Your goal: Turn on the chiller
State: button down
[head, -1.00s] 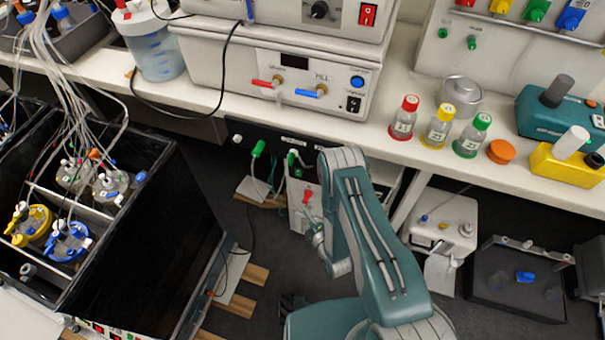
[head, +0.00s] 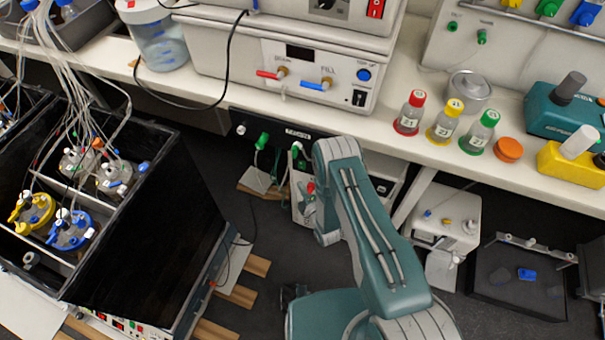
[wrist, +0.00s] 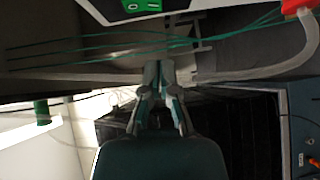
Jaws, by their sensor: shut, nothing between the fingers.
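My gripper (wrist: 159,72) shows in the wrist view with its fingers together and nothing between them. In the head view my own arm hides it, down below the bench edge. A green rocker switch (wrist: 141,5) marked O and I is at the top edge of the wrist view, beyond and a little left of the fingertips, apart from them. No label names the chiller. A white unit under the bench (head: 300,203), partly behind my arm, may be it. Another white unit with DRAIN and FILL taps (head: 315,72) stands on the bench, with a black switch (head: 359,98).
Green tubes (wrist: 80,42) cross the wrist view near the fingers. A pale hose with a red connector (wrist: 296,6) curves at right. A black-walled shaker box (head: 150,215) stands left of my arm. Capped bottles (head: 410,112) line the bench. Dark floor is open between.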

aim_at(300, 168)
jog(key=shift+w+d+f, duration=0.1)
jog(key=shift+w+f, duration=0.1)
jog(key=shift+w, duration=1.3)
jog(key=shift+w+d+f, duration=0.1)
jog(key=shift+w+f, duration=0.05)
jog(key=shift+w, duration=1.3)
jog(key=shift+w+f, duration=0.15)
jog(key=shift+w, duration=0.2)
jog(key=shift+s, duration=0.15)
